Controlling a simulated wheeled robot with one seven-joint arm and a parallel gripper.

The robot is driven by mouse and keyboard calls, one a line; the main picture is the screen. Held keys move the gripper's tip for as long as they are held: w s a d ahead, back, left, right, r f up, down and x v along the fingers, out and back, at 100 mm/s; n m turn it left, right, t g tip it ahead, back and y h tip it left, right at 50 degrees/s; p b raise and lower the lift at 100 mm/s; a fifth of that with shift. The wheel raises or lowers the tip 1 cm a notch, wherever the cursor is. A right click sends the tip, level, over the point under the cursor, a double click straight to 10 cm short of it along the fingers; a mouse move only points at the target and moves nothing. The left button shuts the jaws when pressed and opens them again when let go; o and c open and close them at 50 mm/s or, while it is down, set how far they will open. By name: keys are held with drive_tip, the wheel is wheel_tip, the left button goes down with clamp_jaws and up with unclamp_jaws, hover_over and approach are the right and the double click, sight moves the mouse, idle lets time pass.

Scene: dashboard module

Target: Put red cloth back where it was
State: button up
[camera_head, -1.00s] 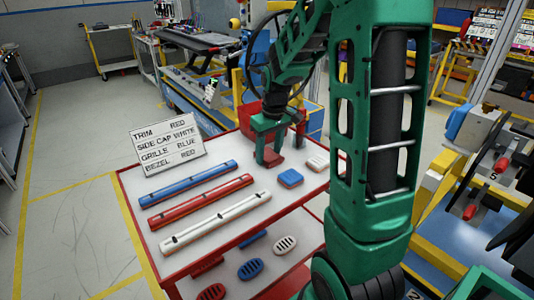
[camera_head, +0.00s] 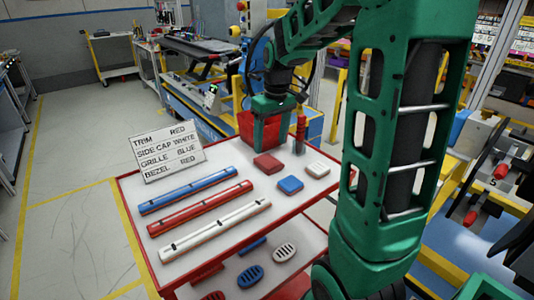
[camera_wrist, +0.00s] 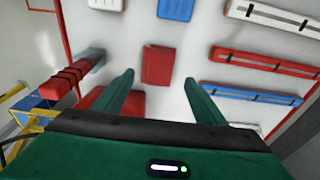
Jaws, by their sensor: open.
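The red cloth (camera_head: 268,163) is a small folded red piece lying flat on the white tabletop, behind the blue block. In the wrist view the cloth (camera_wrist: 157,65) lies just beyond my fingertips, roughly centred between them. My gripper (camera_head: 270,140) is open and empty, raised above the cloth and apart from it. Its two green fingers (camera_wrist: 159,78) are spread in the wrist view.
A blue block (camera_head: 290,184) and a white block (camera_head: 317,169) lie near the cloth. A red bin (camera_head: 246,124) and a red bottle (camera_head: 300,132) stand behind. Blue, red (camera_head: 200,207) and white strips and a sign (camera_head: 166,151) occupy the left.

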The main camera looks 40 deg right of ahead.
drive_tip(key=s+a+f+m, duration=0.1)
drive_tip(key=s+m, duration=0.2)
drive_tip(key=s, duration=1)
drive_tip(key=s+a+f+m+g, duration=0.1)
drive_tip(key=s+a+m, duration=0.1)
drive_tip(key=s, duration=1.2)
drive_tip(key=shift+s+m+g, duration=0.15)
drive_tip(key=shift+m+g, duration=0.15)
drive_tip(key=shift+m, duration=0.6)
drive_tip(key=shift+f, duration=0.1)
